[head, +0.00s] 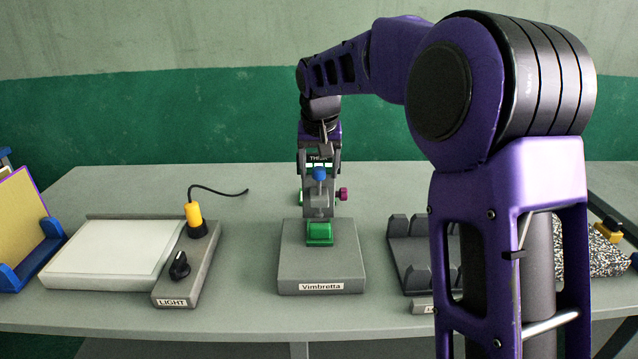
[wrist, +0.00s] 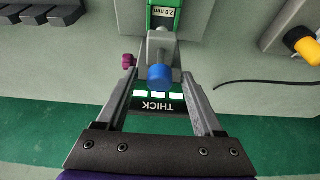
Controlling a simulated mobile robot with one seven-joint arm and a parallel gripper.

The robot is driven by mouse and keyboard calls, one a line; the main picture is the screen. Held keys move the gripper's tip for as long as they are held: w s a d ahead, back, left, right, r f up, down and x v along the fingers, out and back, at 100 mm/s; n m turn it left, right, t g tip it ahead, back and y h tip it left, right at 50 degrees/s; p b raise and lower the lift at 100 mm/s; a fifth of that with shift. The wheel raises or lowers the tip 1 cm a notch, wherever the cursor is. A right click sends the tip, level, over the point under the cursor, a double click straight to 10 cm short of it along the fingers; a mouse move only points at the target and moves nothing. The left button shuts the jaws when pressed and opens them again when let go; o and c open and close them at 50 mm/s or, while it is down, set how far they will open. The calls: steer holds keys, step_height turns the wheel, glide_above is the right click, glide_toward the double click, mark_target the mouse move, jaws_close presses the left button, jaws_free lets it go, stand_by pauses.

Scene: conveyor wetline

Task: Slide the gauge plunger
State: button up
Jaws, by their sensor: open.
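The gauge is a grey upright on a grey base (head: 290,262) labelled "Vimbretta". A dark "THICK" panel with lit bars (wrist: 160,103) is on it. A blue round knob (wrist: 159,77) tops a grey stem, probably the plunger; it also shows in the head view (head: 319,174). A magenta knob (head: 342,194) sticks out at the side. A green block (head: 320,233), marked "2.0 mm" in the wrist view, is at the gauge's front. My gripper (wrist: 159,79) is open, its fingers on either side of the blue knob with visible gaps. Whether they touch anything lower is unclear.
A light box (head: 113,252) with a yellow plug and black switch stands left. A blue holder (head: 35,257) with a yellow board is at the far left. A dark slotted rack (head: 405,255) is right, partly behind my arm. A speckled block (head: 600,255) lies farther right.

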steer(key=p+v, duration=0.3)
steer(key=v, duration=0.3)
steer(key=shift+r+p, duration=0.3)
steer(key=shift+r, duration=0.05)
